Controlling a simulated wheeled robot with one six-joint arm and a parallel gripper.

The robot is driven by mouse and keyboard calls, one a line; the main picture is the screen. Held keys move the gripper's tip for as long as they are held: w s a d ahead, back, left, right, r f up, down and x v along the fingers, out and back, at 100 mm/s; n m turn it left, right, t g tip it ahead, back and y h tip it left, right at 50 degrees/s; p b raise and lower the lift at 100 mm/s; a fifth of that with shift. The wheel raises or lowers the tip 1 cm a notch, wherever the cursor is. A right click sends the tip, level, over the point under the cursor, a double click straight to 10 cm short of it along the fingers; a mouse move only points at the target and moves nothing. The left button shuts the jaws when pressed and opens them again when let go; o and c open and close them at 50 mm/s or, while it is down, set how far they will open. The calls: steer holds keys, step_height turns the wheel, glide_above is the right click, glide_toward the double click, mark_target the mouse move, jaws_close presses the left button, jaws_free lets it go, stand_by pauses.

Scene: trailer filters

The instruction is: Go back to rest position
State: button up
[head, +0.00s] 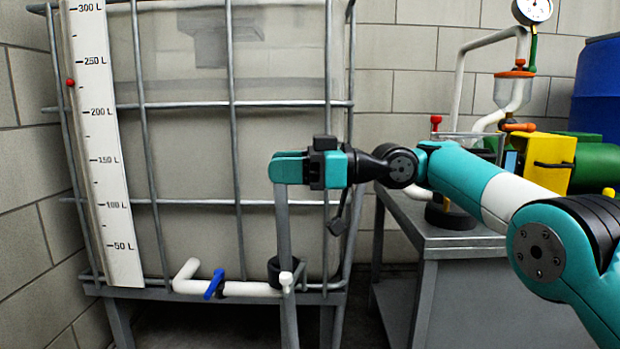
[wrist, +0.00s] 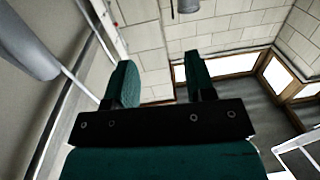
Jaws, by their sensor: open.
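My gripper (head: 290,167) is teal and black and extends leftward in front of the caged tank in the head view. In the wrist view its two teal fingers (wrist: 160,82) stand apart with nothing between them. In the head view the fingers overlap from the side, close to a grey upright bar (head: 284,230) that shows just below them. I cannot tell whether they touch it. My arm reaches in from the right side of the picture.
The caged tank (head: 190,230) carries a litre scale (head: 105,150) and a white pipe with a blue valve handle (head: 214,284). A grey metal table (head: 440,241) with a pump, a yellow box (head: 546,163) and a gauge (head: 532,10) stands at right. A blue barrel (head: 600,90) is behind.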

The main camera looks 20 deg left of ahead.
steer(key=s+d+r+m+t+h+p, duration=0.2)
steer(key=d+r+m+t+h+p, duration=0.3)
steer(key=d+r+m+t+p, duration=0.4)
steer(key=s+d+f+m+g+h+p, duration=0.2)
steer(key=s+d+f+m+h, duration=0.3)
steer(key=s+d, duration=0.7)
steer(key=s+d+f+m+g+h+p, duration=0.1)
steer(key=s+d+f+h+p, duration=0.35)
steer(key=s+d, duration=0.75)
step_height(320, 180, up, 36)
steer(key=y+p, duration=0.1)
steer(key=p, duration=3.5)
steer(key=shift+a, duration=0.3)
